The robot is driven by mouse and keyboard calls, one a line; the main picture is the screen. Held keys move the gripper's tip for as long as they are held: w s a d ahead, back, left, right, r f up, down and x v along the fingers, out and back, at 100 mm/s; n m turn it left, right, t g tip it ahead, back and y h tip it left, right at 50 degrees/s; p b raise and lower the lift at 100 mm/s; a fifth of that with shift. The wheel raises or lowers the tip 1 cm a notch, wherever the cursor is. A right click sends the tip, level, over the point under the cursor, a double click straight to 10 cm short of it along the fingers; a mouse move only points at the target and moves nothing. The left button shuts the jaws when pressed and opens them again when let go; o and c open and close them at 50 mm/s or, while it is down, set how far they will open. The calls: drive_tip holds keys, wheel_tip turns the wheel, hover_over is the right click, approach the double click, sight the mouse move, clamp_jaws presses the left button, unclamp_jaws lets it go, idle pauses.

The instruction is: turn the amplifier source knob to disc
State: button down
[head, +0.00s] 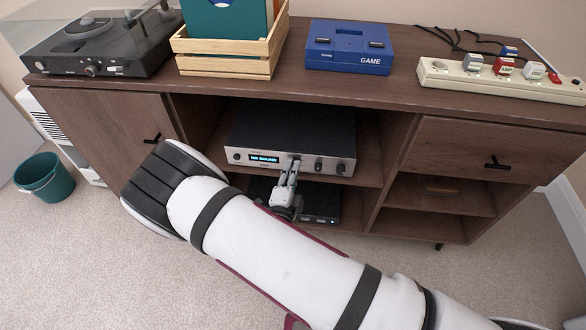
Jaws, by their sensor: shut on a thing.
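The amplifier (287,148) stands on the upper middle shelf of the wooden cabinet, with a black top and a silver front. Its small blue display (264,158) is lit, but its text is too small to read surely. My gripper (292,164) reaches up to the front panel just right of the display and is shut on a knob there, which its fingers mostly hide. Two dark knobs (318,165) show to the right of my gripper. The knob labels and the pointer of the held knob cannot be made out.
A black device (320,207) sits on the shelf below, partly behind my arm. The cabinet top holds a turntable (100,45), a wooden record crate (225,64), a blue game console (348,47) and a power strip (500,82). A green bin (45,178) stands at left.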

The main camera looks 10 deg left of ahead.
drive_tip(key=shift+r+m+y+p, duration=0.1)
drive_tip(key=shift+m+y+p, duration=0.2)
drive_tip(key=shift+m+p, duration=2.45)
drive_tip(key=shift+m+b, duration=0.85)
drive_tip(key=shift+m, duration=0.2)
drive_tip(key=c, duration=1.5)
unclamp_jaws()
drive_tip(key=s, duration=1.2)
drive_tip(key=shift+a+r, duration=0.4)
